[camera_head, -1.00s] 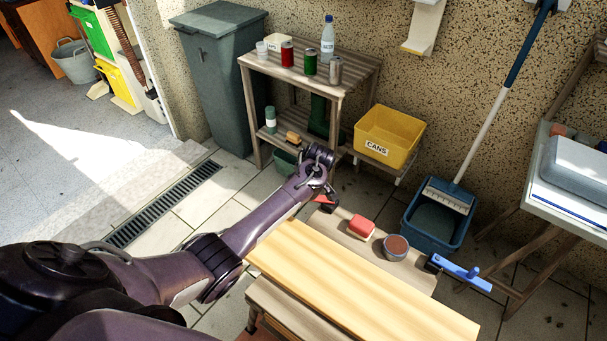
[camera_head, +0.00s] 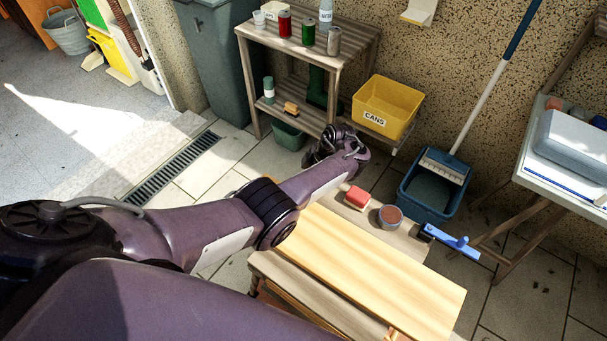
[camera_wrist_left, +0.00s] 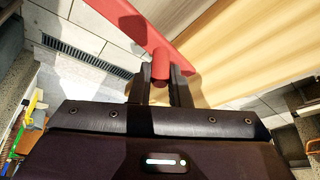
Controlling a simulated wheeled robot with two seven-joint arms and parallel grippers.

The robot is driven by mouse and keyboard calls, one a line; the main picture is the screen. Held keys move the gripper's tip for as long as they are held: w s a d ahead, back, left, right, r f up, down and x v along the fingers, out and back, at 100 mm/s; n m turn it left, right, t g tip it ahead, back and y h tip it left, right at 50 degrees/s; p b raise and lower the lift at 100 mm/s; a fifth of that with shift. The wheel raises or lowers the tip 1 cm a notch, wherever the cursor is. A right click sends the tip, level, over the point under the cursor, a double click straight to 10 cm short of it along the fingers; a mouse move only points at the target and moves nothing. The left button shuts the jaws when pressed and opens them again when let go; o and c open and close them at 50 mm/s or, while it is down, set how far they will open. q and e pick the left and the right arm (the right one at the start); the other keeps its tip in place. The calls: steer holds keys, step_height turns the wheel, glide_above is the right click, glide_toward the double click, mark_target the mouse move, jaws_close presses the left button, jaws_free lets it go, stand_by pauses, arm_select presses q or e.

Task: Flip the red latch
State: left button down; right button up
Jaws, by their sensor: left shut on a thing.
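The red latch (camera_wrist_left: 133,27) is a flat red bar with a short round peg (camera_wrist_left: 160,68). In the left wrist view it runs slantwise from the top left, along the edge of the pale wooden board (camera_wrist_left: 255,40). My left gripper (camera_wrist_left: 160,78) is shut on the peg, one dark finger on each side. In the head view my left arm hides the latch and the fingers; only the wrist (camera_head: 340,148) shows, beyond the board's far left end. My right gripper is in neither view.
A blue latch (camera_head: 452,240) sits at the board's right end.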

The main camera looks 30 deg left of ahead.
arm_select(q)
steer(key=shift+s+d+n+g+h+b, duration=0.15)
steer(key=shift+d+n+g+b, duration=0.1)
steer(key=shift+d+n, duration=0.25)
steer(key=shift+s+d+n+g+h+b, duration=0.15)
steer(key=shift+d+n+b, duration=0.1)
steer(key=shift+d+n, duration=0.25)
steer(key=shift+w, duration=0.1)
steer(key=c, duration=1.4)
jaws_free()
steer(key=shift+o, duration=0.2)
steer(key=p+v, duration=0.1)
steer(key=v, duration=0.6)
steer(key=shift+r, duration=0.35)
steer(key=shift+d, duration=0.15)
